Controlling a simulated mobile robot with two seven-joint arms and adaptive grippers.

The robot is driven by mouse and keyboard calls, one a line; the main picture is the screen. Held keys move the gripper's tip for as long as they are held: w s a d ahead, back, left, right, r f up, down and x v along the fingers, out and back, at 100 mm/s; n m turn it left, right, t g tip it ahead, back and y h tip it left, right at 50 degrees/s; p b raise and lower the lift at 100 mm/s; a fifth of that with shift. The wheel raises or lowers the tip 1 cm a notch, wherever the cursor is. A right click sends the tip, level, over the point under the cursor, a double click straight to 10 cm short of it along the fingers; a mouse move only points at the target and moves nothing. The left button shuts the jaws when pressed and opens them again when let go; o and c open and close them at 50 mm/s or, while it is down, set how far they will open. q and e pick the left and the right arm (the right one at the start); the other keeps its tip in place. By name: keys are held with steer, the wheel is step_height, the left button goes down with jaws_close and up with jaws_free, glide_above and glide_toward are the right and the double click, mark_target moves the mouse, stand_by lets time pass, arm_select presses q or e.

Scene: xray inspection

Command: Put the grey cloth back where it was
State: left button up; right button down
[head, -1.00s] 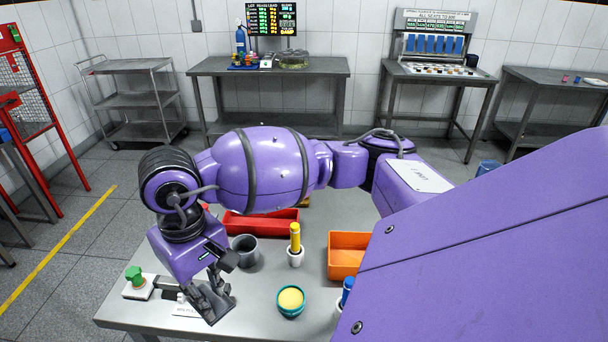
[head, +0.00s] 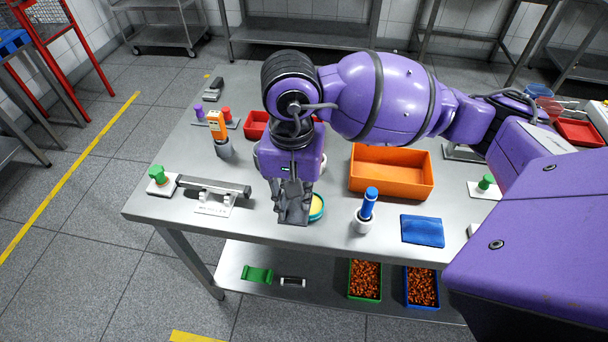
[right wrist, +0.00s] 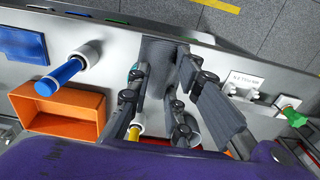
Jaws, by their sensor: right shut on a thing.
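My right gripper (head: 292,203) points down over the front part of the steel table (head: 342,240), just left of a teal bowl (head: 317,207) with pale yellow contents. It is shut on the grey cloth (head: 294,216), which looks dark and ribbed at the fingertips and also shows in the right wrist view (right wrist: 165,53). The fingers hide part of the cloth. I cannot tell whether the cloth touches the table. A folded blue cloth (head: 422,230) lies flat at the front edge on the right. My left gripper is not in view.
A blue-handled tool (head: 368,204) stands in a white holder between bowl and blue cloth. An orange tray (head: 391,171) is behind it. A gauge on a white stand (head: 215,198) and a green stamp-like knob (head: 158,175) are left. The lower shelf (head: 325,301) holds several items.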

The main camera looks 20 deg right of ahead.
steer(key=w+f, duration=0.4)
steer(key=w, duration=0.1)
steer(key=w+f, duration=0.3)
steer(key=shift+w+a, duration=0.1)
steer(key=shift+w, duration=0.05)
steer(key=shift+w+f, duration=0.25)
steer(key=shift+f, duration=1.45)
steer(key=shift+s+f, duration=0.1)
steer(key=shift+f, duration=0.2)
steer(key=c, duration=1.9)
jaws_free()
steer(key=shift+r, duration=0.1)
steer(key=shift+o, duration=0.2)
step_height(320, 180, up, 12)
steer(key=shift+r, duration=0.25)
